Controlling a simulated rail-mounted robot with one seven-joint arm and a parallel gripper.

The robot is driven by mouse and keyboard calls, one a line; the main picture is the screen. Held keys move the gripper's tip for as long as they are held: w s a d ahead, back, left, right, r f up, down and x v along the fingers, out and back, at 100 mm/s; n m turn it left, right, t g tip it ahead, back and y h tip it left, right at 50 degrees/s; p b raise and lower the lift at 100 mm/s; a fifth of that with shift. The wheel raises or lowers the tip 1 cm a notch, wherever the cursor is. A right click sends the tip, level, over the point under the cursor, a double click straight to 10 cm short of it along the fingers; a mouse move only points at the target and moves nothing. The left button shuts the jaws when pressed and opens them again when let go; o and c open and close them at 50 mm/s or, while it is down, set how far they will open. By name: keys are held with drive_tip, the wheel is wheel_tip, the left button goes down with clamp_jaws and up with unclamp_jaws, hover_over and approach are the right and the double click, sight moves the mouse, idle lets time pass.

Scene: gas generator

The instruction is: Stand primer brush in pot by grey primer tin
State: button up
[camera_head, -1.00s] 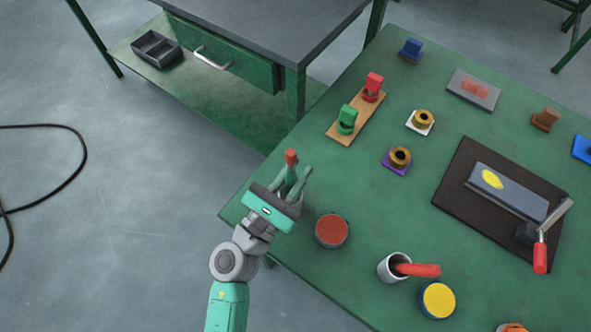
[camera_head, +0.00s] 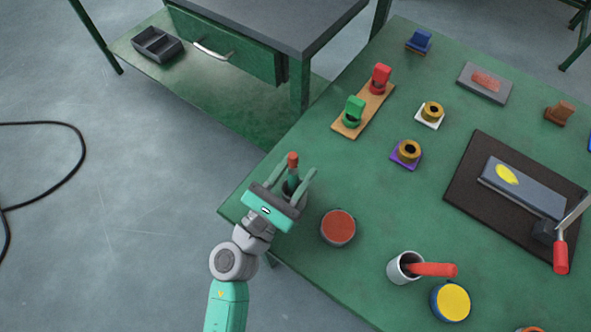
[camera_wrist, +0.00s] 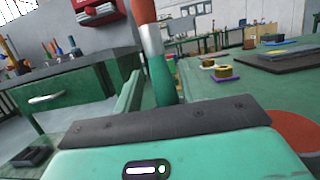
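My gripper (camera_head: 292,178) is at the left edge of the green table, its fingers on either side of an upright brush (camera_head: 292,163). The brush has a red-brown upper end, a silver band and a green lower part, and shows large in the wrist view (camera_wrist: 152,48). A gap shows between the left finger and the brush, so the fingers look open around it. The brush's lower end is hidden behind my gripper; I cannot tell what it stands in. A pale pot (camera_head: 397,273) holds a leaning red stick-like thing (camera_head: 434,269). No grey-lidded tin is clearly visible.
A red-lidded tin (camera_head: 338,226) is right of my gripper; a yellow-lidded tin (camera_head: 452,302) is beside the pale pot. Farther back are a wooden strip (camera_head: 366,106) with green and red pieces, brass rings and a dark mat (camera_head: 458,189). A grey-topped bench (camera_head: 266,22) stands behind.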

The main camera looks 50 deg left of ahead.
drive_tip(key=shift+w+d+f, duration=0.15)
drive_tip(key=shift+d+f, duration=0.25)
drive_tip(key=shift+f, duration=0.3)
drive_tip(key=v, duration=0.2)
drive_tip(key=p+v, duration=0.1)
drive_tip(key=v, duration=0.2)
drive_tip(key=r+v, duration=0.1)
drive_tip(key=v, duration=0.1)
drive_tip(key=shift+s, duration=0.3)
drive_tip(key=shift+s+a+p, duration=0.1)
drive_tip(key=shift+s+p, duration=0.2)
drive_tip(key=shift+w+r, duration=0.1)
drive_tip(key=shift+w, duration=0.1)
drive_tip(key=shift+s, duration=0.1)
